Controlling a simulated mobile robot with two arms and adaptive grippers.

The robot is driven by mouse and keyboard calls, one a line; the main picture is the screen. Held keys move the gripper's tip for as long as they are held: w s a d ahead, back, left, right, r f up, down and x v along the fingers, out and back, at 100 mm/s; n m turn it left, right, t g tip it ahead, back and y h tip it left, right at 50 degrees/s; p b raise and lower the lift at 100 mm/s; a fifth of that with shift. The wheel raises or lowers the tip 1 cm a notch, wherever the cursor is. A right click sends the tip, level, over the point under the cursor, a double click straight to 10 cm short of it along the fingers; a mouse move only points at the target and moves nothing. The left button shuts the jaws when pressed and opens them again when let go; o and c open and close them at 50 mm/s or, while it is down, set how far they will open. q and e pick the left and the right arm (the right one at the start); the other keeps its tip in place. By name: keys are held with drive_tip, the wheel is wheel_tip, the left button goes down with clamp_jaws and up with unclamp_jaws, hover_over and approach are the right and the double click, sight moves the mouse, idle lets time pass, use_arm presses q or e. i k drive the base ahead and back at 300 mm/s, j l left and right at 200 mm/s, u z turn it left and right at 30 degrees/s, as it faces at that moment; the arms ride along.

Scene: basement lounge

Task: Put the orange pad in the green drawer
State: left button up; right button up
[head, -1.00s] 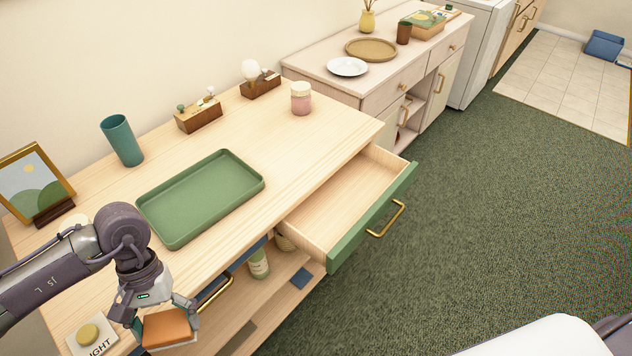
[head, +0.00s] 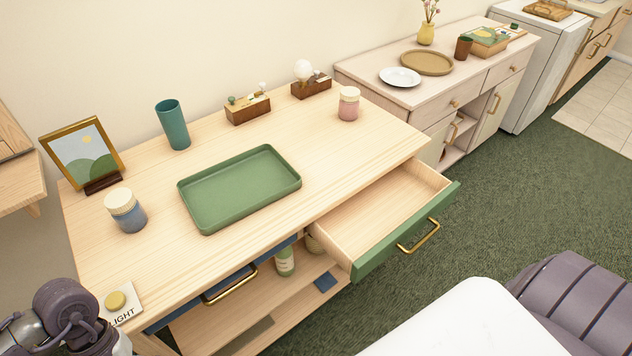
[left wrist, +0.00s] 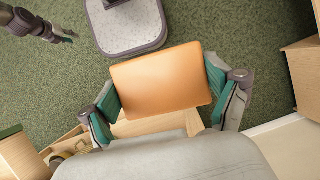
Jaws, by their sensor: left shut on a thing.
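The orange pad (left wrist: 162,80) is in my left gripper (left wrist: 160,92) in the left wrist view, with a teal-lined finger at each side. The gripper is shut on it. In the head view the pad and left gripper are out of frame; only part of my left arm shows at the bottom left. The green drawer (head: 389,248) is pulled open at the desk's right end, has a brass handle, and its visible inside is empty. What looks like my right gripper (left wrist: 62,37) shows small in the left wrist view's top left; its opening is unclear.
The desk (head: 170,255) carries a green tray (head: 240,190), a teal cup (head: 173,125), a blue jar (head: 126,210), a pink jar (head: 348,104) and a picture frame (head: 82,153). A LIGHT button panel (head: 120,303) is at the near left corner. Carpet (head: 490,190) right of the drawer is clear.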

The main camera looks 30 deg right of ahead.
sight(384, 215)
drive_tip(key=l+u, duration=0.3)
drive_tip(key=l, duration=0.45)
drive_tip(key=l+u, duration=0.3)
drive_tip(key=l, duration=0.5)
drive_tip(key=l+u, duration=0.3)
drive_tip(key=l, duration=0.9)
drive_tip(key=k+l, duration=0.15)
drive_tip(key=l, duration=0.8)
drive_tip(key=k+l, duration=0.15)
drive_tip(key=l, duration=0.3)
drive_tip(key=u, duration=0.05)
